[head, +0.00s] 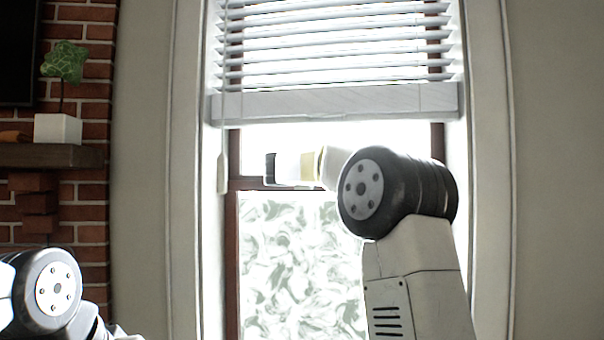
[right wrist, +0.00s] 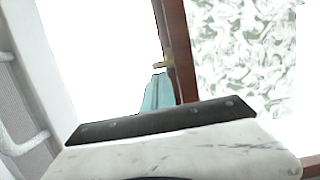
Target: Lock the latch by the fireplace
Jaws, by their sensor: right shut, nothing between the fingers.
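The window latch (right wrist: 162,66) shows in the right wrist view as a small brass-coloured piece on the dark brown window frame (right wrist: 178,50). I cannot tell whether it is locked, and I cannot make it out in the head view. My right gripper (head: 271,168) is shut and empty, in front of the window at the height of the horizontal frame bar. In the right wrist view its dark edge (right wrist: 160,122) lies below the latch, and they look apart. My left arm shows at the lower left of the head view, but its gripper is out of sight.
White blinds (head: 335,100) hang over the window's upper part, with a pull cord (head: 223,172) at the left. The lower pane (head: 290,265) is patterned. At the left, a mantel shelf (head: 50,155) on the brick wall holds a potted plant (head: 58,128). A teal shape (right wrist: 158,93) shows near the frame.

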